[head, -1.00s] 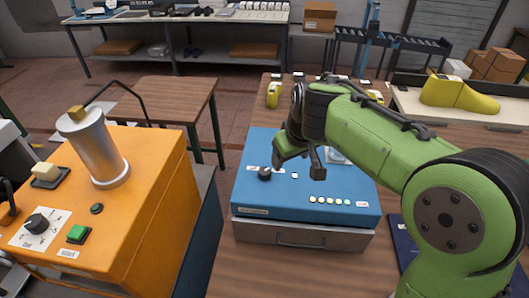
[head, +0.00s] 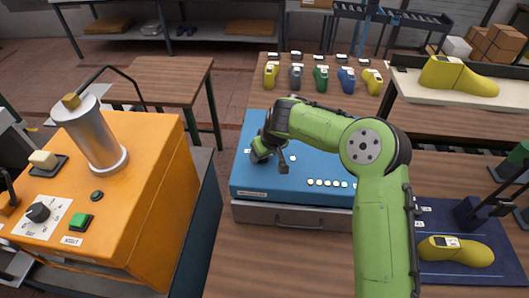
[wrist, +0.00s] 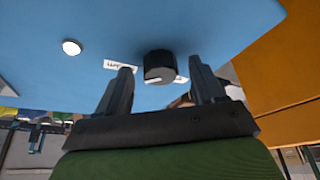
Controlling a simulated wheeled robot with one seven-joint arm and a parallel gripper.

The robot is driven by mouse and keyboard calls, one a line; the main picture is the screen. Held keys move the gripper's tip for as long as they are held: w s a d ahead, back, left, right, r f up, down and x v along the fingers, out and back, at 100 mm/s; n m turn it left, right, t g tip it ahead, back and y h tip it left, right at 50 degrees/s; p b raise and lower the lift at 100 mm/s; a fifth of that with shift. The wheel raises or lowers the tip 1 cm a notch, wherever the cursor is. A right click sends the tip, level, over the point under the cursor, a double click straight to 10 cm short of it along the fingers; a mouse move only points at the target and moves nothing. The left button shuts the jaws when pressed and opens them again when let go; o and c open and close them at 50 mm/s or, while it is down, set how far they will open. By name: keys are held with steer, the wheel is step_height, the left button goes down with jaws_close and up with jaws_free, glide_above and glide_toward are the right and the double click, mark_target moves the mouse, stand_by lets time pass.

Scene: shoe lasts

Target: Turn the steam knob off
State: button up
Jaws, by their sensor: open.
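A black knob (wrist: 159,66) with a white pointer mark sits on the blue box (head: 240,182), beside a small white label that I cannot read surely. My gripper (head: 259,157) is low over the left part of the box and hides this knob in the head view. In the wrist view my gripper (wrist: 160,75) is open, with the knob between its two fingers and gaps on both sides. Another black knob (head: 38,212) sits on a white dial plate on the orange machine (head: 150,190). I cannot read which knob is marked steam.
The orange machine carries a metal cylinder (head: 92,135), a green switch (head: 80,221) and a dark button (head: 97,196). The blue box has a row of small buttons (head: 327,184). Several coloured lasts stand behind it. A yellow last (head: 456,250) lies on a dark mat at the right.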

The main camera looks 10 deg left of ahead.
steer(key=shift+w+f, duration=0.1)
steer(key=shift+f, duration=0.15)
steer(key=c, duration=1.1)
steer(key=shift+o, duration=0.2)
steer(key=shift+r+n, duration=0.1)
steer(key=shift+n, duration=0.3)
steer(key=n, duration=0.1)
steer(key=n+g+y, duration=0.1)
steer(key=n, duration=0.1)
steer(key=shift+w+d+n, duration=0.1)
steer(key=shift+w+n, duration=0.1)
steer(key=shift+n, duration=0.1)
steer(key=n+g, duration=0.1)
steer(key=n, duration=0.1)
steer(key=n+g, duration=0.1)
steer(key=n, duration=0.1)
steer(key=shift+w+d+n+y+p, duration=0.1)
steer(key=shift+w+n+y+p, duration=0.1)
steer(key=shift+n+y+p, duration=0.15)
steer(key=n+g+p, duration=0.1)
steer(key=n, duration=0.2)
steer(key=shift+w+n+p, duration=0.15)
steer(key=shift+n+p, duration=0.1)
steer(key=shift+p, duration=0.15)
steer(key=shift+w+n+g+p, duration=0.15)
steer(key=shift+n+g+p, duration=0.8)
steer(key=shift+n, duration=1.15)
